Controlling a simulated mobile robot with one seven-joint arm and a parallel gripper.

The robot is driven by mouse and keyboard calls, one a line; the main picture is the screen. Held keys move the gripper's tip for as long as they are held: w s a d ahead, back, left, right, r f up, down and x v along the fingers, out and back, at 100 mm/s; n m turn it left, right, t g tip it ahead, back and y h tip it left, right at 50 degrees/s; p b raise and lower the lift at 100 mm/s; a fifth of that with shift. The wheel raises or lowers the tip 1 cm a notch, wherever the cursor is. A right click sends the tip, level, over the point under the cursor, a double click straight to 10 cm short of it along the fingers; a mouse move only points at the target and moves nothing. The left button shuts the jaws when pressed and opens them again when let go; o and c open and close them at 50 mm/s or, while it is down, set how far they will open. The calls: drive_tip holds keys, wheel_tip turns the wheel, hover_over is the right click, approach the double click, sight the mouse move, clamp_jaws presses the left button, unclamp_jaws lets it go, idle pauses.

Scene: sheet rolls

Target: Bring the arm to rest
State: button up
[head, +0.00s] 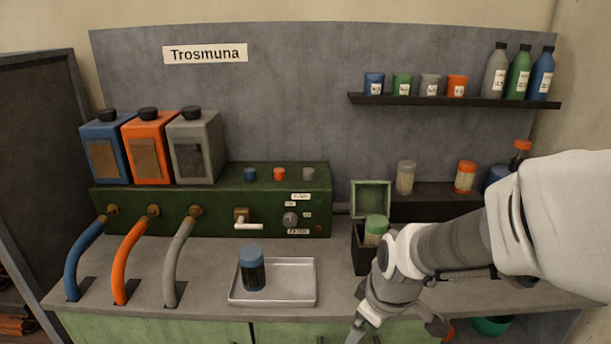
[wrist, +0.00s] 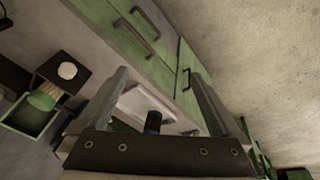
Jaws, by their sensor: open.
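My arm reaches in from the right in the head view and bends down at the front of the counter (head: 345,262). My gripper (head: 357,330) is low near the counter's front edge, partly cut off by the bottom of the picture. In the wrist view my gripper (wrist: 160,76) has its two fingers apart with nothing held between them. The metal tray (head: 302,283) with a blue-lidded dark jar (head: 252,270) standing in it is left of my gripper. The tray (wrist: 134,101) and the jar (wrist: 153,122) also show beyond the fingers in the wrist view.
An open dark box (head: 362,250) with a green-lidded jar (head: 376,229) stands close behind my forearm. A green machine (head: 140,202) with three hoses backs the counter's left side. Jars and bottles stand at the right and on a wall shelf (head: 440,100). Green cabinet fronts (head: 220,328) lie below.

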drive_tip(key=s+d+r+m+t+p, duration=0.1)
drive_tip(key=s+d+r+m+t, duration=0.1)
drive_tip(key=s+r+m, duration=0.7)
wheel_tip(320, 180, up, 7)
drive_tip(key=shift+s+d+f+t+h+p, duration=0.15)
drive_tip(key=shift+s+d+t+h+p, duration=0.2)
drive_tip(key=shift+s+d, duration=0.35)
drive_tip(key=shift+s+a, duration=0.1)
drive_tip(key=shift+a, duration=0.05)
